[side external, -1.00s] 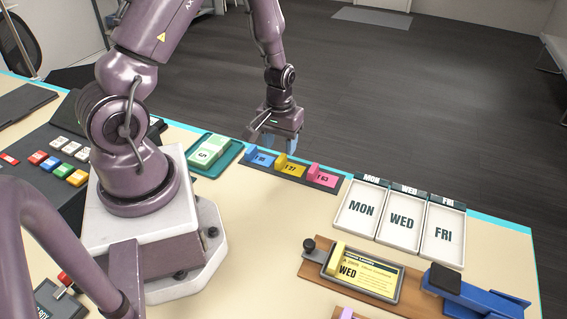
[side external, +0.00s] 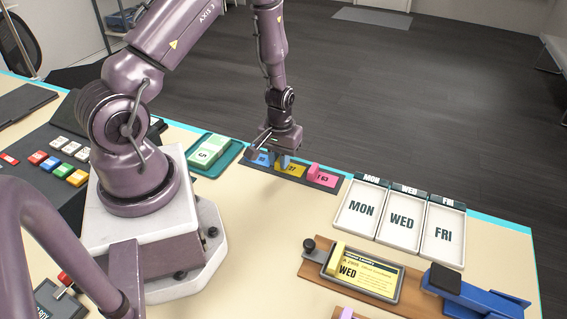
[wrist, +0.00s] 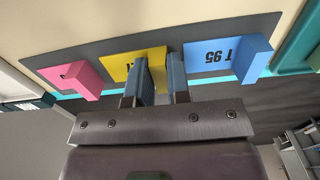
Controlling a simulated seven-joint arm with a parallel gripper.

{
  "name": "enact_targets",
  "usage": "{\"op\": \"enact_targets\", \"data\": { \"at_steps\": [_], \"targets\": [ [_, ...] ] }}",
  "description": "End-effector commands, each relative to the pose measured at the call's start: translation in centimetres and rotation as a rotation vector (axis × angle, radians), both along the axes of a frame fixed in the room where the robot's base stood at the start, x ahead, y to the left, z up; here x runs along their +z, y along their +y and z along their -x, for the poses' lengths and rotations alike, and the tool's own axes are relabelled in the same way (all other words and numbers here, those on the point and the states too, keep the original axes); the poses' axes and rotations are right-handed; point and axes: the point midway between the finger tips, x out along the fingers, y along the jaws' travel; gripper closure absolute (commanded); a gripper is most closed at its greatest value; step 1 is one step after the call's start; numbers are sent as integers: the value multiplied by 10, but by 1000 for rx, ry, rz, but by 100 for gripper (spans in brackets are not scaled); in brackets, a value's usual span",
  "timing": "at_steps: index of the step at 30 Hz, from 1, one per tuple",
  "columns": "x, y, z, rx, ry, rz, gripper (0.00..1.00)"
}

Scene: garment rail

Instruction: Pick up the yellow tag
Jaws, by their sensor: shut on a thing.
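The yellow tag (side external: 292,170) lies on a dark strip between a blue tag (side external: 258,159) and a pink tag (side external: 322,178). My gripper (side external: 284,162) is down at the yellow tag, its blue-grey fingers on either side of the tag's raised block. In the wrist view the yellow tag (wrist: 121,66) is partly hidden behind my gripper (wrist: 161,75), whose fingers are shut on the raised yellow part. The tag still appears to rest on the strip. The blue tag (wrist: 215,58) is beside the fingers, and the pink tag (wrist: 80,78) is farther left.
A dark strip (side external: 337,189) carries the tags near the table's far edge. A green tray (side external: 233,160) stands to its left. White trays marked MON (side external: 361,209), WED (side external: 402,222) and FRI (side external: 443,236) stand to its right. The table in front of the strip is clear.

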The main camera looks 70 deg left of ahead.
Motion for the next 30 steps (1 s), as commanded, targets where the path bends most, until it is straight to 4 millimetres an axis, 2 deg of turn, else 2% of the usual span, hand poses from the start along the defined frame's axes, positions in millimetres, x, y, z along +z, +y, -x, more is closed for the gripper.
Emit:
{"op": "enact_targets", "data": {
  "at_steps": [8,14,24,30],
  "targets": [
    [1,0,0,0,0,0,100],
    [12,0,-1,-1,-3,-1,100],
    [69,0,-1,-1,-6,-3,100],
    [96,0,-1,-1,-3,-1,100]
  ]
}}
